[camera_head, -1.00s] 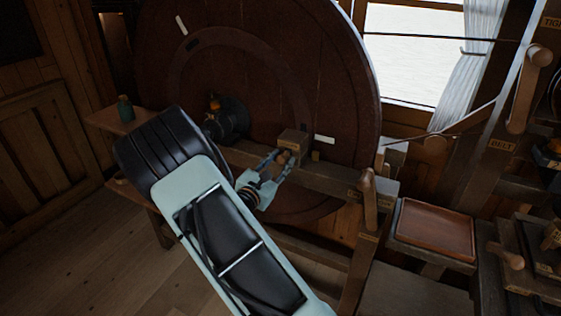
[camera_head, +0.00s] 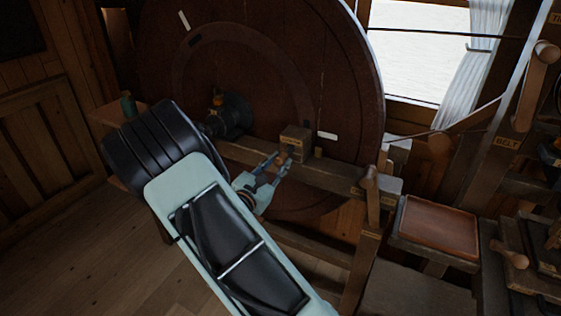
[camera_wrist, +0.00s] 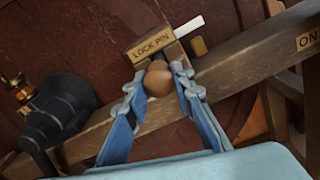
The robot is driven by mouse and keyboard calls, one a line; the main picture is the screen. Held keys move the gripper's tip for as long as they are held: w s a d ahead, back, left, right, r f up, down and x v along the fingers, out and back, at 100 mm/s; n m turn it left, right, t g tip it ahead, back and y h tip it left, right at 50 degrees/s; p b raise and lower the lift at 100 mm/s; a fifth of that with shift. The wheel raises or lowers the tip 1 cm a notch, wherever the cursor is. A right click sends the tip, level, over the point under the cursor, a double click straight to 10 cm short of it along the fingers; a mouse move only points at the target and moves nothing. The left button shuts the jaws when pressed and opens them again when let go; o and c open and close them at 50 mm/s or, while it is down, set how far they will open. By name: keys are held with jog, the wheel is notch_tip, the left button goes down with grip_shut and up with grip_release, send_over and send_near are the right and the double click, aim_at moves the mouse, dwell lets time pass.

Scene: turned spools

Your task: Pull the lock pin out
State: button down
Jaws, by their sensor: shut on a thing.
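The lock pin's round wooden knob (camera_wrist: 158,82) sits between my fingertips in the wrist view. Behind it is a wooden block with a yellow LOCK PIN label (camera_wrist: 153,42), on a beam in front of the big dark wheel. The block (camera_head: 295,135) also shows in the head view, just beyond my fingertips. My gripper (camera_head: 280,160) is shut on the knob, one finger on each side; it fills the lower middle of the wrist view (camera_wrist: 159,78). The pin's shaft is mostly hidden behind the knob, so I cannot tell how far it is out.
The large wooden wheel (camera_head: 345,95) stands right behind the beam (camera_head: 335,178). A black hub (camera_head: 232,116) is left of the block. An upright wooden handle (camera_head: 370,195) and a brown-topped tray (camera_head: 440,225) are to the right. Open floor (camera_head: 130,270) lies at lower left.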

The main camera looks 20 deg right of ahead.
jog(key=c, duration=1.6)
grip_release()
jog(key=shift+s+a, duration=0.1)
jog(key=v, duration=1.2)
